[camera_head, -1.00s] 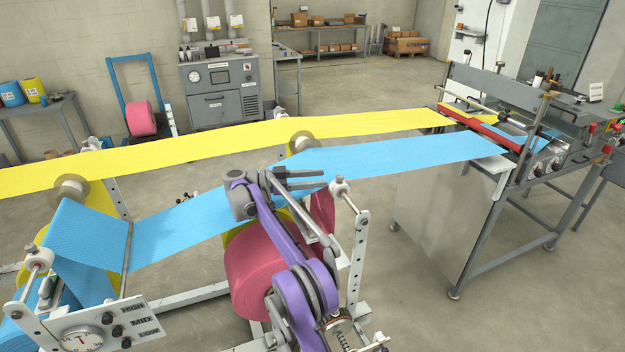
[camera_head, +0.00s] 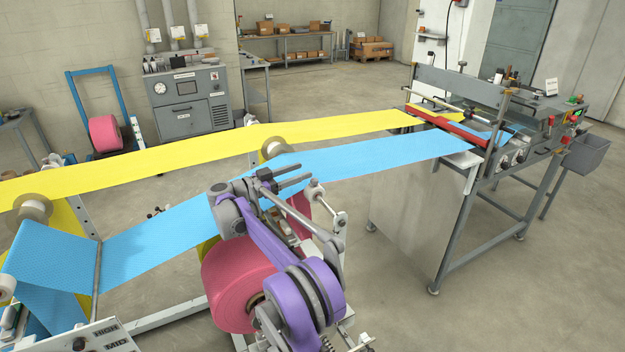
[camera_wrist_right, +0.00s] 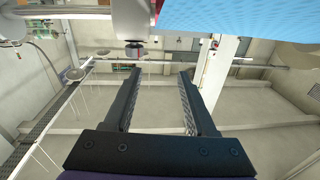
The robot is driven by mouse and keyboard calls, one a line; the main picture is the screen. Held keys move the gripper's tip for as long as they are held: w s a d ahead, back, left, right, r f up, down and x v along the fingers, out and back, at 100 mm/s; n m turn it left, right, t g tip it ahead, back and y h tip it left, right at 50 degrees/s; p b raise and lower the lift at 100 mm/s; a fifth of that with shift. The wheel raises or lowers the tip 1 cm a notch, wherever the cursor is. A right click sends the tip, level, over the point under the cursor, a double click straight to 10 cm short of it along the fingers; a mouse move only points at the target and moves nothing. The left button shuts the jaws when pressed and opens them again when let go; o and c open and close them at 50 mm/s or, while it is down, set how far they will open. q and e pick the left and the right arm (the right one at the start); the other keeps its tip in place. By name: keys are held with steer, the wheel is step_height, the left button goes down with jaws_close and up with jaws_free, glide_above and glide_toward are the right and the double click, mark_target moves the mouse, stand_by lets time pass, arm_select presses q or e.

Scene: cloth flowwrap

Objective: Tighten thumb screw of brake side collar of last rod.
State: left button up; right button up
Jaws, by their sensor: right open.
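My right gripper (camera_head: 292,177) is at the end of the purple arm, above the pink roll (camera_head: 237,283) and beside the blue web. Its two dark fingers are parallel, apart and empty, as the right wrist view (camera_wrist_right: 160,75) also shows. In that view a dark round knob (camera_wrist_right: 133,47), possibly the thumb screw, lies just beyond the left fingertip, below a white cylindrical part (camera_wrist_right: 130,12). A thin rod (camera_wrist_right: 260,67) crosses beyond the fingers. I cannot tell for certain which collar is the brake side one. My left gripper is not in view.
The blue web (camera_head: 380,158) and yellow web (camera_head: 340,128) run to the machine (camera_head: 480,115) at right. A control panel (camera_head: 90,340) is at lower left.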

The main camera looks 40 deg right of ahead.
mark_target(313, 182)
steer(key=s+a+f+n+t+y+b, duration=0.25)
steer(key=s+n+t, duration=0.55)
steer(key=t, duration=0.4)
steer(key=shift+y, duration=0.25)
steer(key=x, duration=0.3)
steer(key=p+x, duration=0.1)
steer(key=x, duration=0.2)
steer(key=p+x, duration=0.1)
steer(key=x, duration=0.2)
steer(key=shift+w+a+r, duration=0.2)
steer(key=shift+w+r, duration=0.05)
steer(key=shift+w+d+f, duration=0.1)
steer(key=shift+w+d, duration=0.25)
steer(key=shift+d, duration=0.2)
arm_select(q)
steer(key=shift+s+f, duration=0.15)
steer(key=shift+f, duration=0.2)
arm_select(e)
jaws_close()
